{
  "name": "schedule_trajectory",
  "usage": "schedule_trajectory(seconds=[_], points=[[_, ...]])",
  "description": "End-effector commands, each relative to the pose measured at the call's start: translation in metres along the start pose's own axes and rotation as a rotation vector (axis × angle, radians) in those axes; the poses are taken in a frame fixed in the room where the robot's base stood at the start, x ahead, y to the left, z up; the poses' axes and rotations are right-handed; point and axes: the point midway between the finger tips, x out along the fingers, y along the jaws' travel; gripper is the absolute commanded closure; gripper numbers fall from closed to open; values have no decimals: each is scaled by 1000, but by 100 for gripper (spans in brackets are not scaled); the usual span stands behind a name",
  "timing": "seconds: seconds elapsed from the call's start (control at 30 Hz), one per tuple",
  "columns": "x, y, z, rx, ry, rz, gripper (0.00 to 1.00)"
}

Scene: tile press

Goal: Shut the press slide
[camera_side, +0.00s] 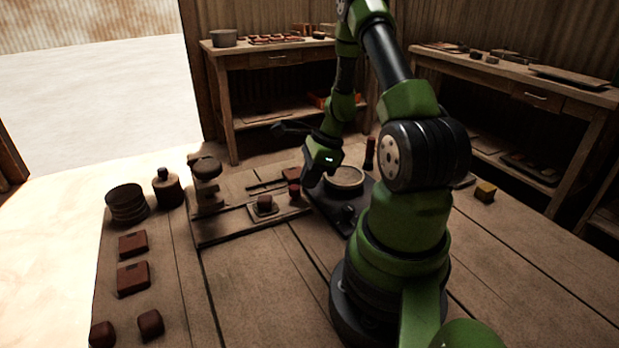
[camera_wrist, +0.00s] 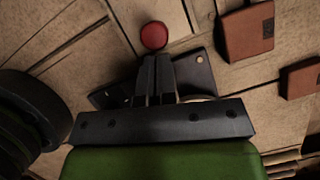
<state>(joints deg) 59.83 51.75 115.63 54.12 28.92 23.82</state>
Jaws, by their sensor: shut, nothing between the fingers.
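A wooden press base (camera_side: 225,228) lies on the table left of my arm, with a small pale-edged plate (camera_side: 262,214) carrying a brown block (camera_side: 265,202). I cannot tell how far the slide is open. A dark red knob (camera_side: 294,190) stands just left of my gripper (camera_side: 308,184). In the wrist view, a round red knob (camera_wrist: 154,36) is right at the tips of my gripper (camera_wrist: 155,58). The fingers are together with nothing between them. Whether they touch the knob is unclear. A dark plate with holes (camera_wrist: 200,68) shows behind the fingers.
Brown tiles (camera_side: 133,278), dark round discs (camera_side: 127,203) and a dark bottle-like object (camera_side: 167,188) stand at left. A yellowish block (camera_side: 485,191) lies at right.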

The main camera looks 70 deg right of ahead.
Motion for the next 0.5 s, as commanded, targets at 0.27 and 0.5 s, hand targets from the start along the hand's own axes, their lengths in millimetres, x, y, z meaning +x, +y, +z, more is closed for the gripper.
schedule_trajectory(seconds=[0.27, 0.5], points=[[0, 0, 0, -1, 0, 0, 100], [11, 8, 28, -9, -2, 4, 100]])
